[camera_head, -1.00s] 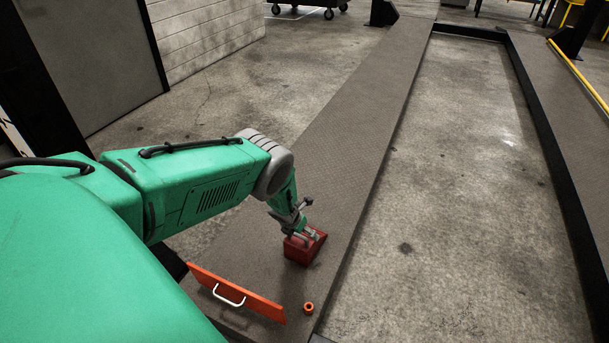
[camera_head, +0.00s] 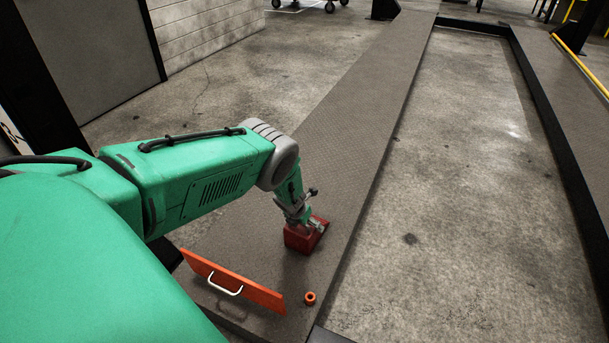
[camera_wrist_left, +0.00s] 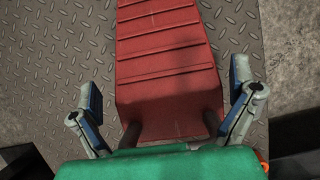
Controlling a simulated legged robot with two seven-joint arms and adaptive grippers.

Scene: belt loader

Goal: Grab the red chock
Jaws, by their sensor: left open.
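The red chock (camera_head: 303,236) is a ridged wedge resting on the dark ramp plate, below my left gripper (camera_head: 309,221) in the head view. In the left wrist view the chock (camera_wrist_left: 165,65) fills the middle, with stepped ridges running across it. My left gripper (camera_wrist_left: 167,105) is open there, with one finger on each side of the chock's near end and visible gaps between. Whether the fingers reach down to the chock's height is hard to tell. My right gripper is in no view.
An orange panel with a white handle (camera_head: 232,282) stands near the ramp's front end. A small orange ring (camera_head: 310,298) lies to its right. The long treadplate ramp (camera_head: 350,130) is clear beyond the chock. Concrete floor (camera_head: 460,180) lies to the right.

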